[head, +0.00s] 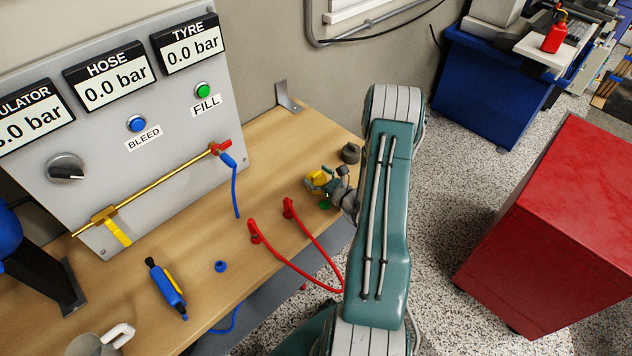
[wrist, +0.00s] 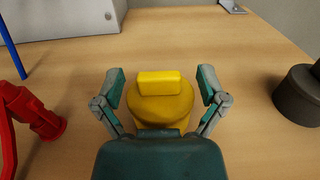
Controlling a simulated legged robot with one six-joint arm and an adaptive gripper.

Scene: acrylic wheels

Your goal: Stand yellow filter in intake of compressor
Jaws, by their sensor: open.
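The yellow piece (wrist: 160,107), apparently the filter, is round with a raised block on top and stands on the wooden bench. In the head view it shows partly hidden by my gripper (head: 318,178). My gripper (wrist: 162,88) is open, with one finger on each side of the yellow piece. Clear gaps show between the fingers and it, and its near lower part is hidden behind the gripper body. The compressor and its intake cannot be clearly made out; a blue rounded body (head: 10,232) at the left edge of the head view may be part of it.
A dark grey round piece (wrist: 300,93) stands to the right of the yellow piece. Red hose ends (wrist: 35,115) stand to the left. A grey gauge panel (head: 130,130) backs the bench (head: 195,250). A blue-yellow tool (head: 167,288) lies at the front.

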